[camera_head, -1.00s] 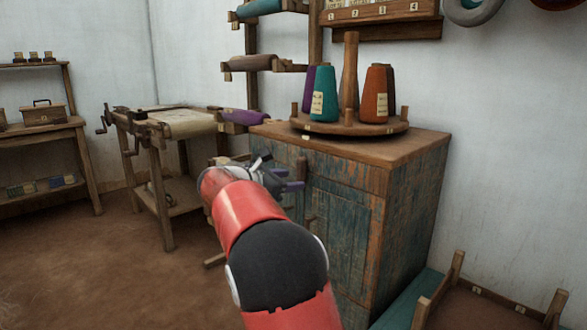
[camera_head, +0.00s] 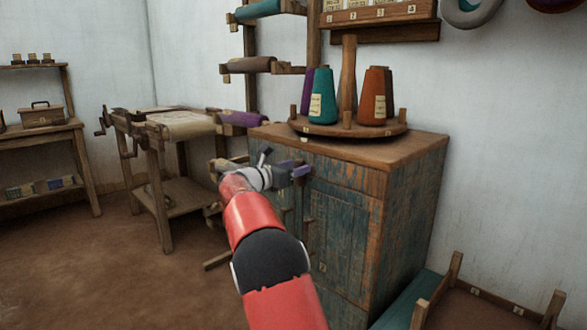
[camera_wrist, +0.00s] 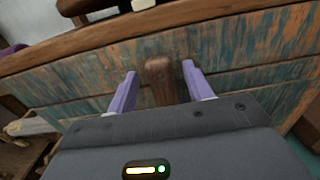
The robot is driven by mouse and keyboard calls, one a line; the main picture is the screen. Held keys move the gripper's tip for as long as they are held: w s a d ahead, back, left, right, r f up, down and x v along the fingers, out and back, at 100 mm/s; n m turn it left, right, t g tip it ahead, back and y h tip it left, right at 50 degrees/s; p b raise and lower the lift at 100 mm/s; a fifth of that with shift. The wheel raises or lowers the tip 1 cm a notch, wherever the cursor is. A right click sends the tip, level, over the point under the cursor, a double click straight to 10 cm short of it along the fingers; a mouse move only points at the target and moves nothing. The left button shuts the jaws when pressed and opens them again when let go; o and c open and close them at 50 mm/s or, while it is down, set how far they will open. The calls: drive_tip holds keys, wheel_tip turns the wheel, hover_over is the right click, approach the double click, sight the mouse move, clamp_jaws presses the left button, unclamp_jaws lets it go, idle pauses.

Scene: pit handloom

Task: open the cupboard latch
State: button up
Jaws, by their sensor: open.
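The cupboard (camera_head: 345,225) is a worn wooden cabinet with chipped blue-green paint on its front. In the wrist view a brown wooden latch (camera_wrist: 160,80) stands on the painted cupboard front (camera_wrist: 235,50), just under the top edge. My gripper (camera_wrist: 158,82) is open, with one purple finger on each side of the latch and visible gaps between. In the head view my gripper (camera_head: 300,171) is at the upper front of the cupboard and hides the latch there. A wooden handle (camera_head: 308,232) shows lower on the front.
A round wooden stand (camera_head: 330,130) with several thread cones is on the cupboard top. A wooden frame table with a roll of cloth (camera_head: 180,124) stands to the left. A low wooden frame (camera_head: 480,308) is at the lower right. The floor at left is clear.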

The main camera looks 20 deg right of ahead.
drive_tip(key=shift+c, duration=0.3)
drive_tip(key=c, duration=0.9)
drive_tip(key=shift+m, duration=0.3)
drive_tip(key=shift+f+m+b, duration=0.1)
drive_tip(key=shift+m+b, duration=4.05)
drive_tip(key=shift+m, duration=4.45)
drive_tip(key=o, duration=1)
drive_tip(key=shift+c, duration=0.2)
